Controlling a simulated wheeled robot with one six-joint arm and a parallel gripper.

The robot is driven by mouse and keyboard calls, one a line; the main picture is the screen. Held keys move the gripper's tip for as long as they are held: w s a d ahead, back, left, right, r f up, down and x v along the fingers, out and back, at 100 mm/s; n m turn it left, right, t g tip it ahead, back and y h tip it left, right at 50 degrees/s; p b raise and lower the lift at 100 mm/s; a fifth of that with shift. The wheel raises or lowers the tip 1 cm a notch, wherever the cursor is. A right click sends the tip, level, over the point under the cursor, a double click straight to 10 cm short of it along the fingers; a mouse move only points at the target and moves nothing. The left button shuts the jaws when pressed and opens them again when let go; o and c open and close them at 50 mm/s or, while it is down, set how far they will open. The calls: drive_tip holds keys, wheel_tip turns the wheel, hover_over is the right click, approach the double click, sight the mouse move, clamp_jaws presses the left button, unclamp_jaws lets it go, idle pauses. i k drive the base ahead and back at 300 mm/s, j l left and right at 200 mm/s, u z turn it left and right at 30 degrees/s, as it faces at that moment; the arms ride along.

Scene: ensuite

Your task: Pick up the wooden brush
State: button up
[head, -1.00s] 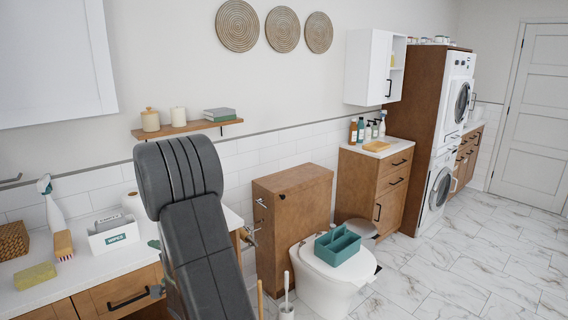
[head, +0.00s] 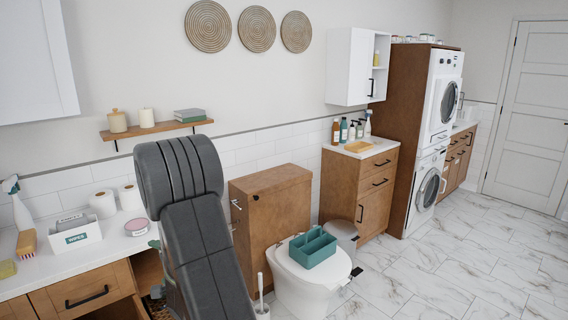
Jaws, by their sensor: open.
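My dark grey arm fills the lower middle-left of the view and runs down out of the picture. My gripper is not seen; it is below the frame or hidden behind the arm.
The wipes box (head: 76,236), toilet rolls (head: 103,204), a pink tin (head: 137,227) and a spray bottle (head: 19,207) crowd the left counter (head: 110,252). A toilet (head: 300,287) bears a teal caddy (head: 312,249). The marble floor (head: 470,260) at right is clear.

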sight(27, 241)
drive_tip(key=u, duration=2.15)
